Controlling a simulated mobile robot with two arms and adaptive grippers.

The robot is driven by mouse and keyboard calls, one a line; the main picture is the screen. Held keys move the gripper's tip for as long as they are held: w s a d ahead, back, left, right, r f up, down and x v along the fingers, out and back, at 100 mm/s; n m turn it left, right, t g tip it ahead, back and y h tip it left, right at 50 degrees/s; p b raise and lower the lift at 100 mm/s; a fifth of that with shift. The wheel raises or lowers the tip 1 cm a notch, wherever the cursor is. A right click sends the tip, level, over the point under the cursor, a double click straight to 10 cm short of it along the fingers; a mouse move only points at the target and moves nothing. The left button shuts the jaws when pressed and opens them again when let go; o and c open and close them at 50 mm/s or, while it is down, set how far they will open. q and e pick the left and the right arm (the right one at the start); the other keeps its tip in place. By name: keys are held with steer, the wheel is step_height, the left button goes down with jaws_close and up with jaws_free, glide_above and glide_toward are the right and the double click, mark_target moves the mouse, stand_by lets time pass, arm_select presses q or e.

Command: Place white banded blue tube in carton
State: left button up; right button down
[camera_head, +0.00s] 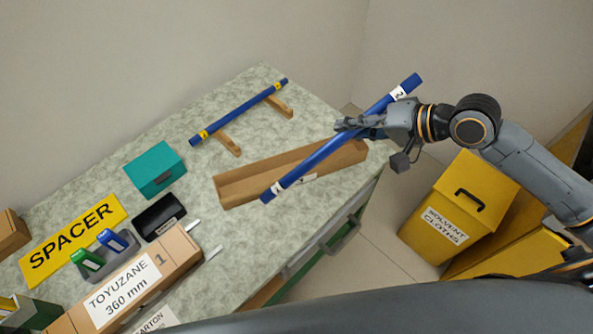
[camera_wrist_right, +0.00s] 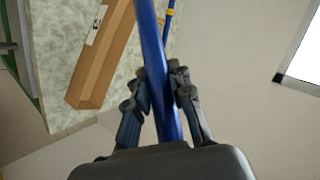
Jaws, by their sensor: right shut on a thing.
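A blue tube with white bands (camera_head: 323,152) is held in my right gripper (camera_head: 362,126), which is shut around it toward its upper right part. The tube slants across the head view, above the open carton (camera_head: 226,195), and its lower left end appears in front of the carton's near wall. In the right wrist view the tube (camera_wrist_right: 152,45) runs between the fingers (camera_wrist_right: 160,95), and the carton (camera_wrist_right: 91,90) lies to its left. The carton is a long brown open box on the table; part of it is hidden behind the tube. My left gripper is not in view.
A blue tube with yellow bands (camera_head: 238,112) rests on two wooden supports (camera_head: 229,144). A teal box (camera_head: 155,168), a black holder (camera_head: 159,217), a yellow SPACER sign (camera_head: 73,240) and a TOYUZANE box (camera_head: 178,252) stand left. A yellow bin (camera_head: 480,192) stands beyond the table's right edge.

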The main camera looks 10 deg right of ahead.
steer(key=d+f+p+x, duration=0.1)
steer(key=p+x, duration=0.1)
steer(key=x, duration=0.7)
steer(key=w+d+f+p+x, duration=0.1)
steer(key=d+p+x, duration=0.1)
steer(key=x, duration=0.7)
steer(key=shift+w+f+p, duration=0.25)
steer(key=shift+f+p, duration=0.05)
steer(key=shift+p, duration=0.05)
steer(key=shift+f, duration=0.2)
steer(key=c, duration=1.2)
jaws_free()
steer(key=shift+r, duration=0.1)
